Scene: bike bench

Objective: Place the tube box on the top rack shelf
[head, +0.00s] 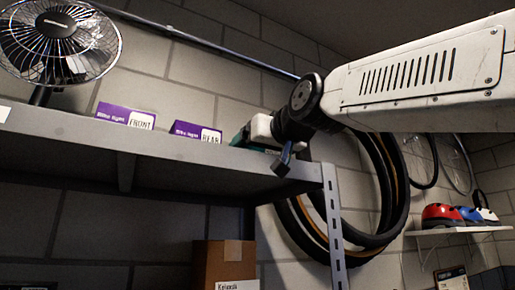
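The grey rack's top shelf (190,148) crosses the left half of the head view, seen from below its front edge. A teal-green box (241,138), likely the tube box, shows only in part at the shelf's right end, beside the white and dark end of my arm. My gripper (262,138) is at that box, just above the shelf's front edge. Its fingertips are not clearly seen, so whether it is shut on the box cannot be told. Whether the box touches the shelf is hidden too.
Two purple light boxes, marked FRONT (125,116) and REAR (195,131), stand on the shelf left of the teal box. A fan (60,42) stands at far left. Tyres (390,190) hang behind my arm. A cardboard box (224,262) is below. Helmets (442,215) sit on a wall shelf at right.

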